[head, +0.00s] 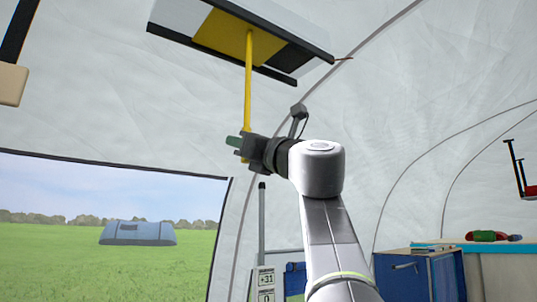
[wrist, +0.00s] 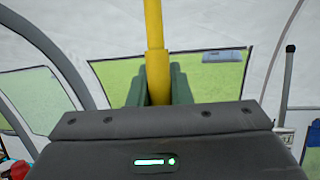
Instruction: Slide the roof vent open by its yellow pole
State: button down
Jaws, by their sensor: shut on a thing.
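The roof vent (head: 222,38) is in the ceiling at the top of the head view, a yellow panel between two black rails. A pale area lies left of the panel and a dark area right of it. The yellow pole (head: 248,90) hangs straight down from the panel. My gripper (head: 242,143) is shut around the pole's lower end, coming from the right. In the wrist view the pole (wrist: 154,30) rises upright between the green fingers; its lowest part there is hidden by the gripper body.
A window opening (head: 100,262) onto grass is at lower left. A grey upright post (head: 262,225) stands below my gripper. A blue cabinet (head: 420,275) and a counter with red and green items (head: 487,237) are at lower right. The air around the pole is clear.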

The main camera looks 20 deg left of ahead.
jog(key=s+a, duration=0.4)
jog(key=s, duration=0.2)
jog(key=shift+a, duration=0.4)
jog(key=shift+s, duration=0.1)
jog(key=c, duration=1.8)
grip_release()
jog(key=o, duration=0.5)
jog(key=shift+s+a, duration=0.2)
jog(key=shift+w+d, duration=0.1)
jog(key=b+v, duration=0.4)
jog(key=v, duration=0.9)
jog(key=shift+d+f, duration=0.2)
jog(key=shift+d, duration=0.15)
